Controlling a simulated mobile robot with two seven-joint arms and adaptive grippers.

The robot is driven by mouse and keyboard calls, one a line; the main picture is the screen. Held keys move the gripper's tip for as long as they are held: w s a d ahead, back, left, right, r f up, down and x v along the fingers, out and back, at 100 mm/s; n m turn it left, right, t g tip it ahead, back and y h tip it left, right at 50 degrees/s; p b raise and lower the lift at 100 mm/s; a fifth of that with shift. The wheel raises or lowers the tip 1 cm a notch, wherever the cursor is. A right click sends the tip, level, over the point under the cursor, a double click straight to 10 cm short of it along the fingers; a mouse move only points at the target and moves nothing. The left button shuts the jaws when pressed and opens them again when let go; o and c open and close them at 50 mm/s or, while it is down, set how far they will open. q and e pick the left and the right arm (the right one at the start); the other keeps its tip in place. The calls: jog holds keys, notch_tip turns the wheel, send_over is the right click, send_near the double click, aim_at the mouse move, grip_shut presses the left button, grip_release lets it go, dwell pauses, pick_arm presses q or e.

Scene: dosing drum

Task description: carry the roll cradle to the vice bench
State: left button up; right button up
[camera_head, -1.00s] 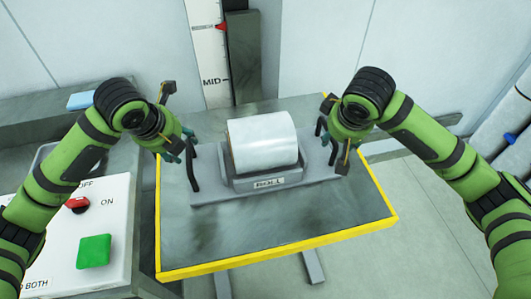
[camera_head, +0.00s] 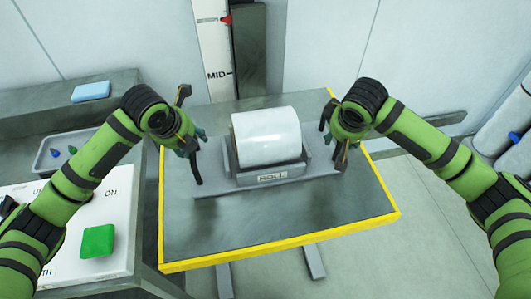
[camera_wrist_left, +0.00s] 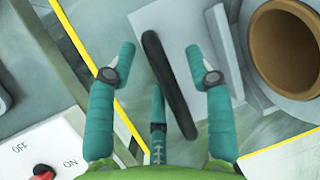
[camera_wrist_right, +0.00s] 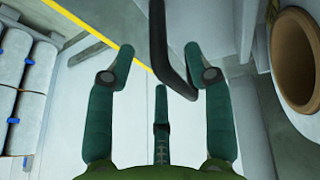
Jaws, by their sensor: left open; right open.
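The roll cradle (camera_head: 285,183) is a grey base with a plate marked ROLL and a black bar handle at each end. It holds a white roll (camera_head: 268,137) and rests on a grey table with a yellow edge (camera_head: 290,246). My left gripper (camera_head: 195,145) is open at the left handle (camera_head: 196,168); in the left wrist view this handle (camera_wrist_left: 168,82) stands between the spread fingers. My right gripper (camera_head: 335,140) is open at the right handle; in the right wrist view that handle (camera_wrist_right: 172,60) lies between or just beyond the fingertips. No finger visibly touches a handle.
A white control panel (camera_head: 60,225) with a green button (camera_head: 97,241) stands at left. Behind it are a grey tray (camera_head: 62,150) and a blue block (camera_head: 91,91). A scale board (camera_head: 212,50) stands behind the table. White cylinders (camera_head: 510,130) are at right. Floor shows at front right.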

pick_arm(q)
jog(key=shift+w+f, duration=0.1)
jog(key=shift+f, duration=0.15)
pick_arm(e)
jog(key=shift+f, duration=0.25)
pick_arm(q)
grip_shut()
pick_arm(e)
grip_shut()
